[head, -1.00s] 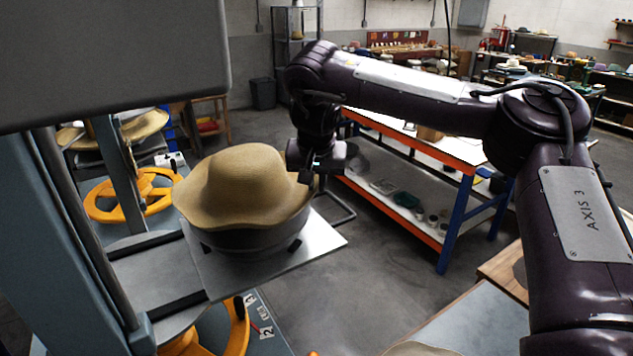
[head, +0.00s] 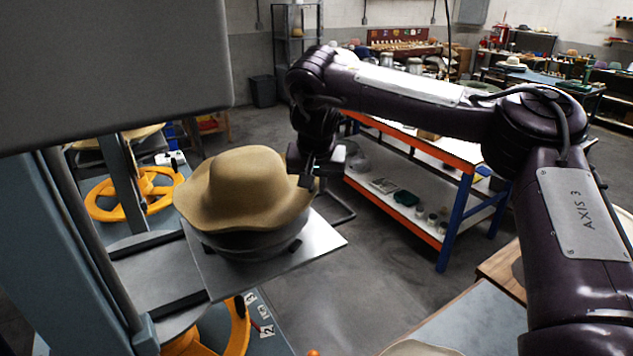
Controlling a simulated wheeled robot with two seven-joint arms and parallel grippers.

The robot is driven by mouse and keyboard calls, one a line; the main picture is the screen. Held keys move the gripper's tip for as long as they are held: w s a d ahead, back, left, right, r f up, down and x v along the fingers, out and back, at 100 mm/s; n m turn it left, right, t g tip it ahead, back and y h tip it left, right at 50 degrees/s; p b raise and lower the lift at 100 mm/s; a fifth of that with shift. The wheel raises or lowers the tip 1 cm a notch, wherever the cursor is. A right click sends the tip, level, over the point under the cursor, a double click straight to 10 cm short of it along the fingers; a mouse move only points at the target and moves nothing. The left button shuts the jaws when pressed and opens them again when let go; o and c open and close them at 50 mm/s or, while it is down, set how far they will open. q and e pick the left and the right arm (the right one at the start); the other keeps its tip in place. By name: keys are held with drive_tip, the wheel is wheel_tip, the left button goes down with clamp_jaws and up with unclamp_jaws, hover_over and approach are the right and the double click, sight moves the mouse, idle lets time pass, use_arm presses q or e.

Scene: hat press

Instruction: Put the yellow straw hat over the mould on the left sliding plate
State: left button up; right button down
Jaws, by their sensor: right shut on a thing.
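The yellow straw hat (head: 247,185) sits over the dark grey mould (head: 262,242) on the left sliding plate (head: 318,240). Its crown is up and its wavy brim reaches past the mould's edge. The mould's lower part shows under the brim; its top is hidden by the hat. My right gripper (head: 308,180) is at the right edge of the brim, shut on the hat. Its fingertips are small and partly hidden there. My left gripper is not in view.
The press's grey head (head: 110,65) hangs at the upper left, with its columns below. A yellow handwheel (head: 135,193) stands behind. An orange and blue workbench (head: 455,170) is to the right. Grey floor (head: 340,275) lies between.

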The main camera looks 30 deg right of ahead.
drive_tip(key=c, duration=1.4)
unclamp_jaws()
drive_tip(key=shift+c, duration=0.2)
drive_tip(key=shift+s+a+r, duration=0.1)
drive_tip(key=shift+r, duration=0.45)
drive_tip(key=v, duration=0.6)
drive_tip(key=shift+s+a+r, duration=0.1)
drive_tip(key=shift+s+r, duration=0.1)
drive_tip(key=shift+r, duration=0.1)
